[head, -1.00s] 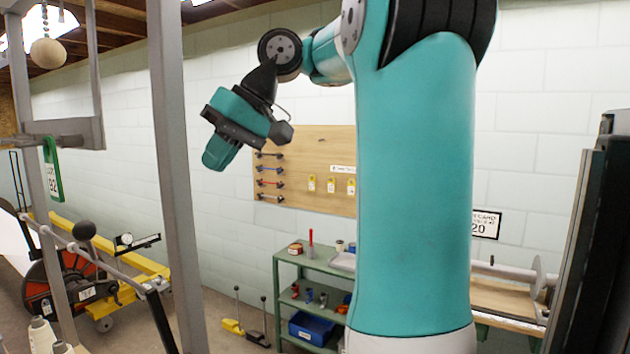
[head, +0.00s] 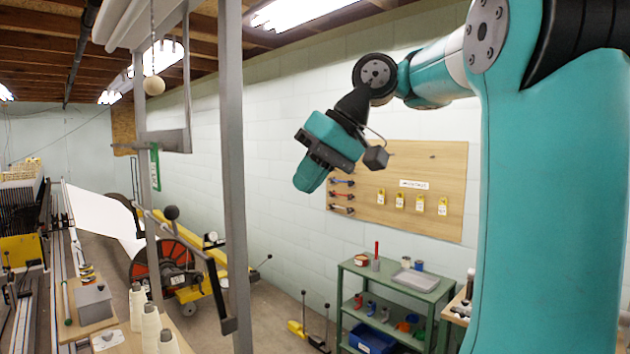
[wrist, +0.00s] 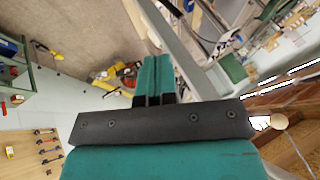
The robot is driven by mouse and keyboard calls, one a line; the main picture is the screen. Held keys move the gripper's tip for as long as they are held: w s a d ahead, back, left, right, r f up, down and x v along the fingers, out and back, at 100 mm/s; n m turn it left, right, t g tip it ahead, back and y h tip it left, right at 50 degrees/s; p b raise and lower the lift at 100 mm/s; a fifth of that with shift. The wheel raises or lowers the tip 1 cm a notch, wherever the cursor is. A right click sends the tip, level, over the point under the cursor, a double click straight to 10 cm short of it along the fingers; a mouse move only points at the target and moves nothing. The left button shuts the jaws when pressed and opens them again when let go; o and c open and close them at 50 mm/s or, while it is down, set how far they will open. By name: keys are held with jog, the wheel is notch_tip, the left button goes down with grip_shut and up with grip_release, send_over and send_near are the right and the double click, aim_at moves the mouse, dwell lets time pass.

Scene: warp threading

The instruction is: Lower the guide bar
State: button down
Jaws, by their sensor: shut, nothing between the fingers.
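My gripper (head: 308,180) is teal and black and hangs tilted in mid-air in front of the white wall, touching nothing. In the wrist view its two teal fingers (wrist: 154,78) lie side by side, shut and empty. I cannot tell for sure which part is the guide bar. A thin grey bar with a black ball knob (head: 171,212) runs behind the upright post at lower left, apart from my gripper.
A grey upright post (head: 233,160) stands left of my gripper. A wooden ball (head: 154,86) hangs on a cord. White thread cones (head: 151,325) stand at lower left. A green shelf cart (head: 395,290) stands below a wooden tool board (head: 420,185).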

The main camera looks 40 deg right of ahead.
jog(key=s+a+f+n+g+y+b, duration=0.1)
jog(key=s+a+f+n+g+b, duration=0.1)
jog(key=a+f+b, duration=0.55)
jog(key=s+a+f+n+g+b, duration=0.1)
jog(key=s+a+f+n+b, duration=0.15)
jog(key=a+f, duration=0.9)
jog(key=s+a+f+n+g+b, duration=0.1)
jog(key=s+f+b, duration=0.2)
jog(key=s+f, duration=0.2)
jog(key=s+a+f+n+g+h+b, duration=0.1)
jog(key=s+f, duration=0.3)
jog(key=f, duration=0.7)
jog(key=shift+s+a+f+n+h+b, duration=0.35)
jog(key=shift+n+b, duration=0.3)
jog(key=shift+b, duration=0.25)
